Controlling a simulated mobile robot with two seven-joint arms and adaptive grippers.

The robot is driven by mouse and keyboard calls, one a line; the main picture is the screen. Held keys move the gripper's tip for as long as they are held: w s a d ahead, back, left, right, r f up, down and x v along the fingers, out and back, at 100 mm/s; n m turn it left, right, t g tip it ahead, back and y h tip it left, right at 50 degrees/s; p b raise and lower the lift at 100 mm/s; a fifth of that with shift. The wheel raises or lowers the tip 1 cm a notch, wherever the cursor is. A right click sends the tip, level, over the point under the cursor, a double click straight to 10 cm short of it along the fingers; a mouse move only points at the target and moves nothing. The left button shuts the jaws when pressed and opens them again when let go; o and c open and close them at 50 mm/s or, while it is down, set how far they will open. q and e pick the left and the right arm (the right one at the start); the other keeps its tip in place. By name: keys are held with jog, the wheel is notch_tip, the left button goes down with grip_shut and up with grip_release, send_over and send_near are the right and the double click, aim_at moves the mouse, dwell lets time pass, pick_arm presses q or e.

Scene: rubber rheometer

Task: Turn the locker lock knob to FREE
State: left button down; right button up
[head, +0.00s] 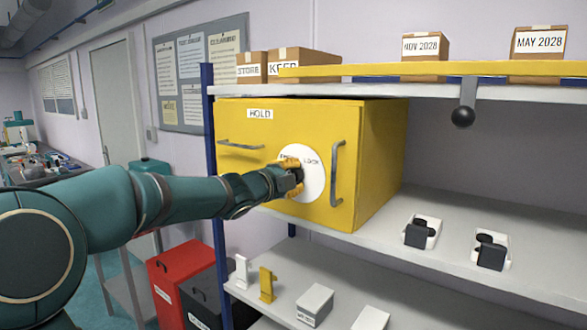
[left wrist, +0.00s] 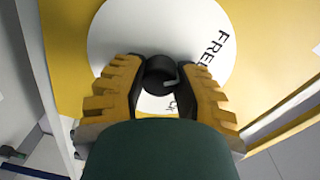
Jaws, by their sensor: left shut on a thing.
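The yellow locker (head: 380,160) stands on a grey shelf with its door shut, labelled HOLD. A white round dial plate (head: 315,182) is on its front, with LOCK readable at its right. In the left wrist view the plate (left wrist: 115,35) shows FREE at the upper right; other lettering low down is partly hidden. My left gripper (head: 291,172) is at the dial, its yellow fingers (left wrist: 160,75) shut on the black lock knob (left wrist: 157,70) from both sides. A short light mark shows on the knob, pointing to the right in that view. My right gripper is not in view.
Metal handles (head: 337,174) (head: 240,146) flank the dial. A dark ball on a bracket (head: 463,116) hangs from the upper shelf. Cardboard boxes (head: 305,56) stand above the locker. Small black-and-white devices (head: 422,232) stand right of it. Red (head: 180,285) and dark bins stand below left.

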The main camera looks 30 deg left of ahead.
pick_arm(q)
jog(key=shift+a+r+n+p, duration=0.1)
jog(key=shift+r+n+p, duration=0.15)
jog(key=shift+n, duration=0.25)
jog(key=c, duration=0.6)
grip_release()
jog(key=shift+f, duration=0.2)
jog(key=s, duration=1.2)
jog(key=shift+a+r, duration=0.25)
jog(key=shift+a, duration=0.2)
